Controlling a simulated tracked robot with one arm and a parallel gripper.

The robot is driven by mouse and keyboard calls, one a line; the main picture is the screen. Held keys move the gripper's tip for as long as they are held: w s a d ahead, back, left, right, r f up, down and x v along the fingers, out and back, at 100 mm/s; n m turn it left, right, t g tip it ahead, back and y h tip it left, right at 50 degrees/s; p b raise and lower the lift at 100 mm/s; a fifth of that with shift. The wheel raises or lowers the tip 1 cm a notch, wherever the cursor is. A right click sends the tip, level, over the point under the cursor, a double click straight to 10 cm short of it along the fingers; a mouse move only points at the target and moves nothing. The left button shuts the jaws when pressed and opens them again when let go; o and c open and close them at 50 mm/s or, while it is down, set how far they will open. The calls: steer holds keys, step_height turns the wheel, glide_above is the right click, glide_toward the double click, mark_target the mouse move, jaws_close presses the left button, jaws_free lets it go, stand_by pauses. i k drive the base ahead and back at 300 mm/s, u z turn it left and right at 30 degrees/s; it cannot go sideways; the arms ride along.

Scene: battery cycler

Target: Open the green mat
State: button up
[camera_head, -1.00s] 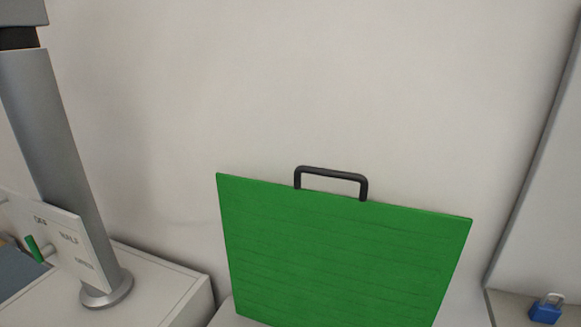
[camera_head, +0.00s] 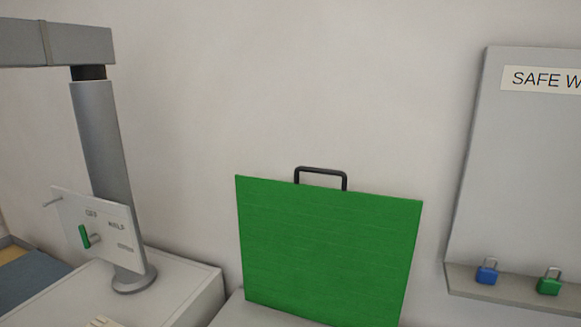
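The green mat (camera_head: 328,250) is a flat square panel that stands nearly upright, close to the wall, on a pale surface. A black U-shaped handle (camera_head: 321,171) is fixed to its top edge. Its bottom edge shows low in the picture, with the lower right part near the frame's edge. My gripper is not in the picture, and nothing is seen touching the mat or its handle.
A grey post (camera_head: 103,170) with a horizontal arm stands on a white cabinet (camera_head: 180,288) at left. A labelled plate (camera_head: 105,222) with a green lever is beside it. At right, a grey board (camera_head: 525,170) has a ledge with a blue padlock (camera_head: 487,272) and a green padlock (camera_head: 549,281).

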mark_target(335, 257)
steer(key=z, duration=0.15)
steer(key=i, duration=1.25)
steer(key=u, duration=0.05)
